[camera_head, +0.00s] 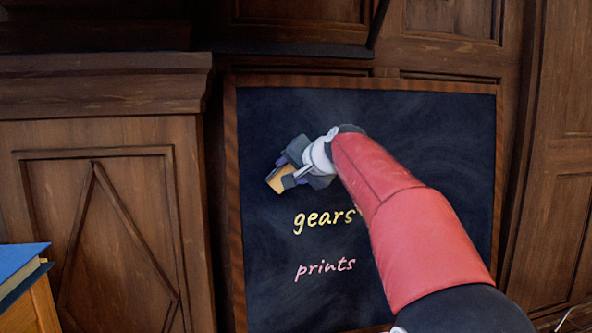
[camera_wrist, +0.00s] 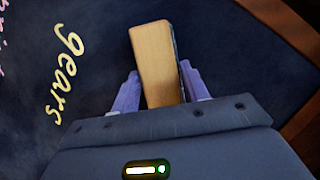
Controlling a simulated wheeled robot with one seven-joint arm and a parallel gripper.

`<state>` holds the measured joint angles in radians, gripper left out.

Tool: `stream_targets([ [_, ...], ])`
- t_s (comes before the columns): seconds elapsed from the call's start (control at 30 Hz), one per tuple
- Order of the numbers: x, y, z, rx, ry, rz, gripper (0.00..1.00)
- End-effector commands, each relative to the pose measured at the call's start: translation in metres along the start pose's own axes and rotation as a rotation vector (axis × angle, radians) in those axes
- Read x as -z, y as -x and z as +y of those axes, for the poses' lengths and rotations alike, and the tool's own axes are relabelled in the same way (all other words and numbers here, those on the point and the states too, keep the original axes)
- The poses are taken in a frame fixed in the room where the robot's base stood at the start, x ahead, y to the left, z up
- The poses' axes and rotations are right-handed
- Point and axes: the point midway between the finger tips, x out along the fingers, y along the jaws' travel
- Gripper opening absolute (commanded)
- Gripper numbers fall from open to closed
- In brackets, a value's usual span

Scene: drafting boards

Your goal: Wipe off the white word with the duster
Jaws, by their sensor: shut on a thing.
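A dark chalkboard (camera_head: 430,140) in a wooden frame bears a yellow word "gears" (camera_head: 323,221) and a pink word "prints" (camera_head: 325,268). No white word shows in the bare parts of the board; my arm covers part of it. My gripper (camera_head: 284,178) is shut on the duster (camera_head: 277,181), a block with a pale wooden back, at the board's upper left, above "gears". In the wrist view the duster (camera_wrist: 155,65) sits between the two purple fingers. I cannot tell whether its dark face touches the board.
Wooden panelling (camera_head: 110,140) flanks the board on the left, and more panelling is on the right. A blue book (camera_head: 22,265) lies on a wooden surface at the lower left. A wooden ledge juts out above the board.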

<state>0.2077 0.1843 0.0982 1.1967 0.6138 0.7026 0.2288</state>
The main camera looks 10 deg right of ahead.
Motion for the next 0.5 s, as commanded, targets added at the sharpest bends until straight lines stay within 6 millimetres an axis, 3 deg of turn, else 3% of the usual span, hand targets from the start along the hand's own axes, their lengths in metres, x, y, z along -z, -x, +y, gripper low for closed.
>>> stream_targets([
  [0.5, -0.02, 0.046, 0.002, -0.001, 0.001, 0.0, 0.27],
])
